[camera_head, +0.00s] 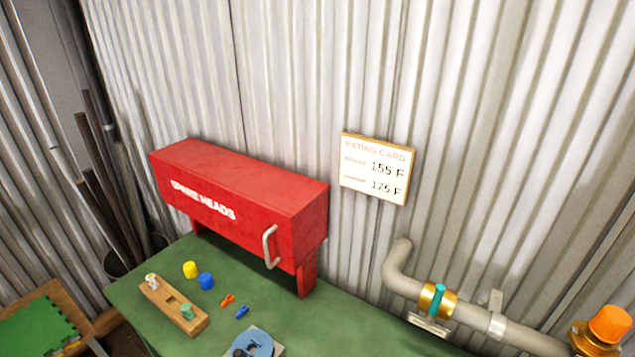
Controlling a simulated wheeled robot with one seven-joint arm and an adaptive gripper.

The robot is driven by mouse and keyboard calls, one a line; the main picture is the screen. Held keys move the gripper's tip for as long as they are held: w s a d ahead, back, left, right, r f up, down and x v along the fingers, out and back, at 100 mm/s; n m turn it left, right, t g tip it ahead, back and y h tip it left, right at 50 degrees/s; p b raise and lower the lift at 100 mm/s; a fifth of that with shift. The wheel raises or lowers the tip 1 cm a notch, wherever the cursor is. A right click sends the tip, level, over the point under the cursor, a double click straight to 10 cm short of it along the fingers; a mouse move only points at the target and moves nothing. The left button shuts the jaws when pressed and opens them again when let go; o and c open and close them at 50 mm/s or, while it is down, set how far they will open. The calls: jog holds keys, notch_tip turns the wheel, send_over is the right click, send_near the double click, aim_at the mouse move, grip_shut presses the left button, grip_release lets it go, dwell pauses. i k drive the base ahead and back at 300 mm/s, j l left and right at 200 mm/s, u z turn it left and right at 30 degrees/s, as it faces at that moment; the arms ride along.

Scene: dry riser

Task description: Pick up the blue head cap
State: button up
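The blue head cap (206,281) stands on the green table top (325,325), in front of the red cabinet. It looks like a small, short cylinder. A yellow cap (190,269) of similar shape stands just behind it to the left. A small blue piece (242,311) and an orange piece (228,300) lie to its right. My gripper is not in view.
A red "SPARE HEADS" cabinet (240,205) with a handle stands on legs behind the caps. A wooden block (165,300) with small fittings lies in front of them. A round blue-grey item (255,343) is at the bottom edge. A pipe (470,317) runs along the right.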

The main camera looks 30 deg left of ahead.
aim_at(206, 283)
jog(key=k+u, duration=0.1)
jog(key=u, duration=1.75)
jog(key=z, duration=2.65)
jog(key=u, duration=0.45)
jog(key=j+u, duration=0.15)
jog(key=u, duration=0.3)
jog(key=j+u, duration=0.1)
jog(key=u, duration=0.35)
jog(key=j+u, duration=0.1)
jog(key=u, duration=0.35)
jog(key=i+j+u, duration=0.1)
jog(key=i+j, duration=0.45)
jog(key=i, duration=0.05)
